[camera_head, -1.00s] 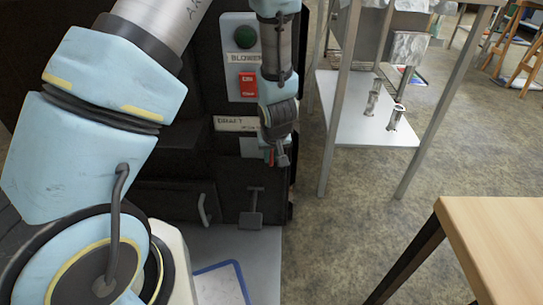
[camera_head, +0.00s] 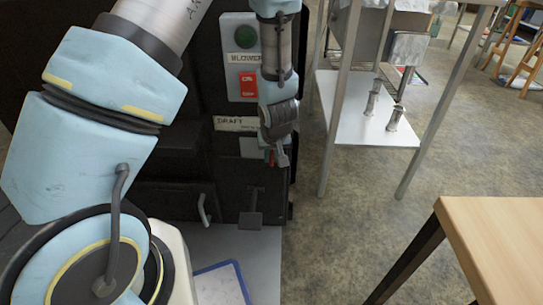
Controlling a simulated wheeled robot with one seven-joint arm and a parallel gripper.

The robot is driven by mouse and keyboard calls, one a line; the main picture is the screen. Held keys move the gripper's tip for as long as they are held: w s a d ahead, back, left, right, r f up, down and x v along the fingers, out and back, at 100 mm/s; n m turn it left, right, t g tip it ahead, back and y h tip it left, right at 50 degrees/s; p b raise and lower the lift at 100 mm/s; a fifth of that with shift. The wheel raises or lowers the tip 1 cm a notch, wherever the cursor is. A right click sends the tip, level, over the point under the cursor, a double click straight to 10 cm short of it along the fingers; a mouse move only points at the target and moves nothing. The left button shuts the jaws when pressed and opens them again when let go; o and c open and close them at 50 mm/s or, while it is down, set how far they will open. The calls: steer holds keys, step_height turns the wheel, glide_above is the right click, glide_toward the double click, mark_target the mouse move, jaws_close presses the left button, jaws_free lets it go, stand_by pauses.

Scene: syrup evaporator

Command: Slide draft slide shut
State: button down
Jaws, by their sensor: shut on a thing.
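The draft slide sits below the DRAFT label (camera_head: 236,124) on the black evaporator front (camera_head: 160,205). A pale plate (camera_head: 252,148) shows just under the label, with a bit of red beside my gripper. My gripper (camera_head: 281,158) points down at the right end of this plate. Its jaws are shut on a small part there, which looks like the slide's handle. The gripper and wrist hide most of that part, so I cannot tell how far open the slide stands.
A handle (camera_head: 204,209) and a latch (camera_head: 251,212) stick out below. A metal stand (camera_head: 350,125) is to the right, a wooden table (camera_head: 495,235) front right. Floor between is clear.

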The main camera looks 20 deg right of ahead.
steer(key=shift+d+r, duration=0.1)
steer(key=d+p, duration=0.1)
steer(key=s+d+p, duration=0.1)
steer(key=shift+p, duration=0.35)
steer(key=c, duration=0.8)
jaws_free()
steer(key=shift+c, duration=0.2)
